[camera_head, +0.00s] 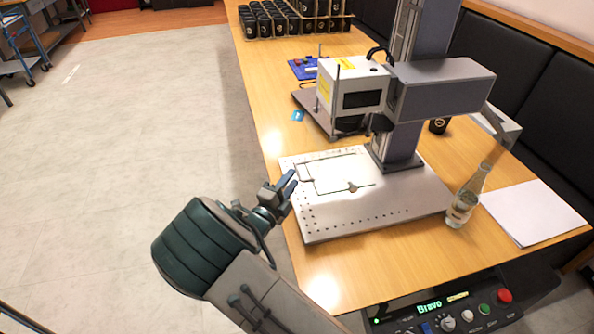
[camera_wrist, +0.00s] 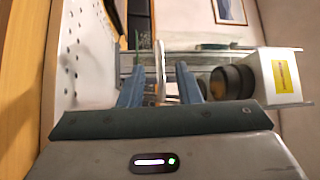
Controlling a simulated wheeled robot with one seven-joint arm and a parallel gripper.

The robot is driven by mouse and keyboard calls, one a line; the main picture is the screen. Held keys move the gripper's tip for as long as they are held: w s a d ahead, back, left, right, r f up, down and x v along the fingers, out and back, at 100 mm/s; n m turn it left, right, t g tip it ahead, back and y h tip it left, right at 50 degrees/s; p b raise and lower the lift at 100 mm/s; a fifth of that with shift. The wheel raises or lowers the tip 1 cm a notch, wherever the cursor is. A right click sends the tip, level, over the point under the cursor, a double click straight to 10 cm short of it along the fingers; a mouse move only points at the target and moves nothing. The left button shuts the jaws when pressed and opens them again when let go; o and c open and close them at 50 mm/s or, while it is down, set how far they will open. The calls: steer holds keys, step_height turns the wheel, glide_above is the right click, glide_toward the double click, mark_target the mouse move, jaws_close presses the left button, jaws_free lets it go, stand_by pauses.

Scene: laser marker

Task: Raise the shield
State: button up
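The laser marker's white head (camera_head: 352,88) hangs from a grey column over a pale base plate (camera_head: 330,222) with holes. Thin dark lines with a small knob (camera_head: 352,187) show over the plate; they may be edges of a clear shield, but I cannot tell. My gripper (camera_head: 289,186) is beside the plate's left edge. In the wrist view my gripper (camera_wrist: 160,88) has its fingers apart, with a pale narrow bar (camera_wrist: 160,65) between them and gaps on both sides. The bar may be a shield handle; contact is not visible. The laser head (camera_wrist: 282,75) is at the right there.
A control box (camera_head: 450,308) with a lit display stands at the front. A clear bottle (camera_head: 462,208) and white paper (camera_head: 533,212) are right of the plate. Black cups (camera_head: 290,18) fill the table's back. The floor (camera_head: 150,130) on the left is open.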

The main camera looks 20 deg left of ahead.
steer(key=shift+x, duration=2.25)
steer(key=shift+c, duration=0.2)
jaws_close()
steer(key=shift+r, duration=0.15)
step_height(320, 180, up, 15)
steer(key=p, duration=1.3)
steer(key=shift+r+p, duration=0.2)
steer(key=shift+p, duration=0.2)
steer(key=shift+o, duration=0.2)
jaws_free()
steer(key=shift+f, duration=0.1)
